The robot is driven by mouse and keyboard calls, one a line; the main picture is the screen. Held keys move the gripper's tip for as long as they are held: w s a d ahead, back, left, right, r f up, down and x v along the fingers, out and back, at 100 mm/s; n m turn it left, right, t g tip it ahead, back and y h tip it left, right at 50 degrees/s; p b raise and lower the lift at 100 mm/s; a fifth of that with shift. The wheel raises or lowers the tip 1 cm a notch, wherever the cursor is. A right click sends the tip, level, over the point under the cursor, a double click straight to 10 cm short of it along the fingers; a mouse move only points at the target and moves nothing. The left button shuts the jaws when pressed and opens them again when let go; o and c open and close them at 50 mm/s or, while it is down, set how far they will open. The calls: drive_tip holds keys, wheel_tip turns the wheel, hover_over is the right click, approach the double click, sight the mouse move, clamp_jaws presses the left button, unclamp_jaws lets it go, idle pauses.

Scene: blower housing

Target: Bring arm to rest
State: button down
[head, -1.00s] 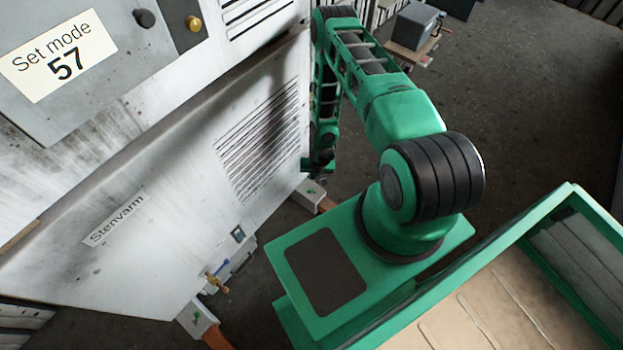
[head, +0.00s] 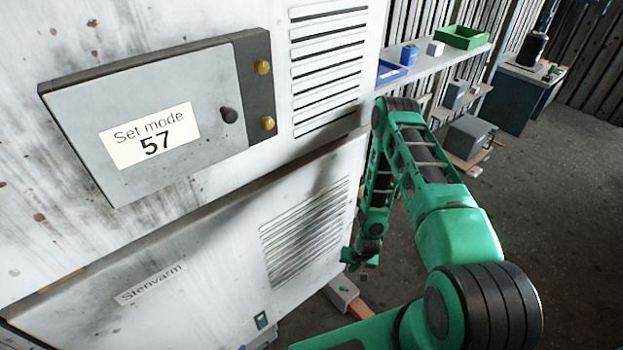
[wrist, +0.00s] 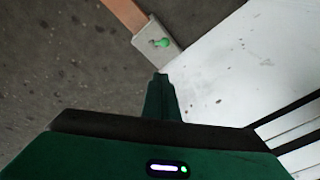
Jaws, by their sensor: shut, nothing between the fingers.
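My green arm rises from the lower right of the head view, bends at its elbow near the shelf, and folds back down. My gripper (head: 361,268) hangs at the low end of the arm, beside the right edge of the cabinet's lower panel (head: 215,265). In the wrist view my gripper (wrist: 160,78) points toward the floor, close to a cabinet foot. Its fingers are together and hold nothing. In the head view the arm's far links partly hide the cabinet's right edge.
The white cabinet (head: 190,45) fills the left, with a control box (head: 75,110) labelled "Set mode 57". A grey foot block (wrist: 160,42) stands by the gripper. A shelf (head: 455,56) with bins is behind the arm. The floor (head: 575,190) at right is clear.

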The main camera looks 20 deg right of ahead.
drive_tip(key=w+d+r+h, duration=0.15)
drive_tip(key=d+r, duration=0.25)
drive_tip(key=r, duration=0.6)
drive_tip(key=w+d+r, duration=0.3)
drive_tip(key=r, duration=0.6)
drive_tip(key=s+d+r+g, duration=0.1)
drive_tip(key=d+r, duration=0.1)
drive_tip(key=r, duration=0.7)
drive_tip(key=s+d+r+g, duration=0.1)
drive_tip(key=s+d+r, duration=0.1)
drive_tip(key=r, duration=0.7)
drive_tip(key=s+a+r, duration=0.2)
drive_tip(key=s+r, duration=1)
drive_tip(key=s, duration=0.1)
drive_tip(key=s+a+r+y, duration=0.1)
drive_tip(key=s+a+r, duration=0.2)
drive_tip(key=s+r, duration=1)
drive_tip(key=shift+s+a+r+m+g, duration=0.3)
drive_tip(key=shift+s+m, duration=0.1)
drive_tip(key=shift+s, duration=0.15)
drive_tip(key=shift+y, duration=0.25)
